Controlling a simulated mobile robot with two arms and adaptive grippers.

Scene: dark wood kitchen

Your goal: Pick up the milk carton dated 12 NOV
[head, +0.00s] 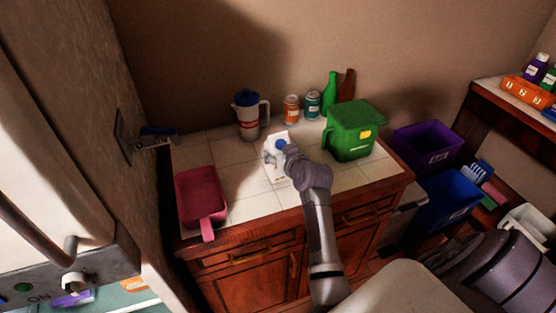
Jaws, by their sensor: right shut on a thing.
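A white carton (274,169) shows on the tiled counter near its middle, partly hidden by my right gripper. I cannot read a date on it. My right gripper (277,152) reaches over the counter from the front and is shut on the carton. The fingertips are small and hard to make out, and I cannot tell whether the carton still touches the counter. My left gripper is not in view.
A pink dustpan-like tray (199,193) lies at the counter's left. A blue-lidded jug (249,118), an orange can (291,109), a teal can (312,105) and a green bottle (330,92) stand behind. A green bin (351,137) is right. Purple (428,147) and blue (449,200) bins stand beyond.

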